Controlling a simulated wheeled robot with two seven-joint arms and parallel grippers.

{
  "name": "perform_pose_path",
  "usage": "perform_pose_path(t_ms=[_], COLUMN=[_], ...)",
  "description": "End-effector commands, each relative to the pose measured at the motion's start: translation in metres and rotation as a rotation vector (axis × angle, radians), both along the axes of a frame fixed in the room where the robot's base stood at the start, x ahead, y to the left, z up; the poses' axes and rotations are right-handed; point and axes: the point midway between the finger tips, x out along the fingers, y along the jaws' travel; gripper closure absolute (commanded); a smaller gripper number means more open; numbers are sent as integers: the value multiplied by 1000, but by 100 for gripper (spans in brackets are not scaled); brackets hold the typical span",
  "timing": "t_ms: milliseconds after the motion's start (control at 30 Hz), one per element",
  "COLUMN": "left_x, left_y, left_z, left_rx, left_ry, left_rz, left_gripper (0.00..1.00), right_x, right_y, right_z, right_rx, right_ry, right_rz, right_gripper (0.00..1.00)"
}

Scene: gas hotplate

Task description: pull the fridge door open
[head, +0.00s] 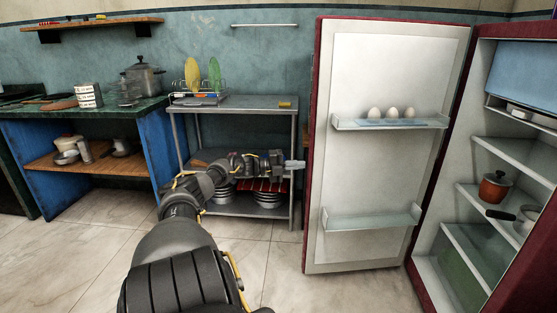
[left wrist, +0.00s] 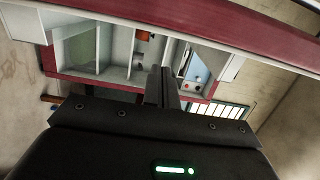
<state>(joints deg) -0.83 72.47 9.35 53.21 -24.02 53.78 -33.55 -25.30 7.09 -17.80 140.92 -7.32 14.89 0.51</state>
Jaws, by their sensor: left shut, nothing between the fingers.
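The fridge door (head: 375,170) stands wide open in the head view, its white inner side with two shelves facing me. Its red edge (left wrist: 200,32) also runs across the top of the left wrist view. The fridge body (head: 515,155) is at the right, with its shelves exposed; its inside (left wrist: 120,50) shows in the left wrist view too. My left gripper (head: 296,165) is just left of the door's free edge. Its fingers (left wrist: 162,87) are shut with nothing between them. Whether they touch the door cannot be told. My right gripper is not in view.
Eggs (head: 391,113) sit on the upper door shelf. A brown pot (head: 495,187) is inside the fridge. A metal rack table (head: 240,104) with plates stands behind my left arm, and a blue counter (head: 150,140) is further left. The tiled floor (head: 110,250) is clear.

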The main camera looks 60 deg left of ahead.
Motion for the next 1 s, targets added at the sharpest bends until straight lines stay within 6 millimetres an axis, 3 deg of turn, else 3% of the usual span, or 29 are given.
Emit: perform_pose_path(t_ms=[100,333,1000], left_x=[-19,-40,-43], left_y=[17,35,42], left_z=[-1,-1,-3], left_rx=[0,-1,-30], left_ry=[4,1,21], left_rz=[3,0,17], left_gripper=[100,100,100], right_x=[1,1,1], right_y=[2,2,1], right_z=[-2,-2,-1], right_rx=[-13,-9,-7], right_ry=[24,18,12], right_rz=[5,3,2], right_gripper=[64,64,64])
